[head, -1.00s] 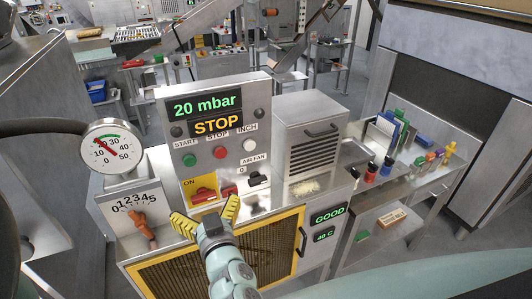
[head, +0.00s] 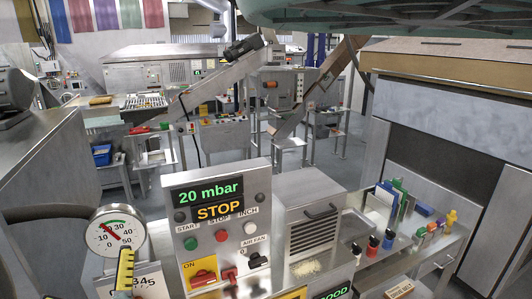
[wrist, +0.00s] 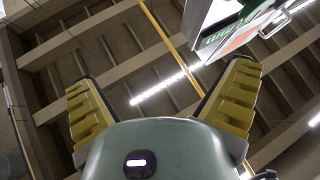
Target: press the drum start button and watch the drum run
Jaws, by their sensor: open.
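The control panel (head: 218,258) stands upright in front of me. Its display (head: 209,202) reads 20 mbar and STOP. The green START button (head: 190,243) is at its left, with the red STOP button (head: 221,236) and white INCH button (head: 250,228) to the right. One yellow finger of my gripper (head: 125,272) shows left of the panel, below the START button's height and apart from it; the rest is out of frame. In the wrist view my gripper (wrist: 160,85) is open and empty, pointing at the ceiling. I cannot make out a drum.
A pressure gauge (head: 115,232) stands left of the panel, just above my finger. A yellow-backed red switch (head: 203,277) is low on the panel. Conveyor machines fill the background.

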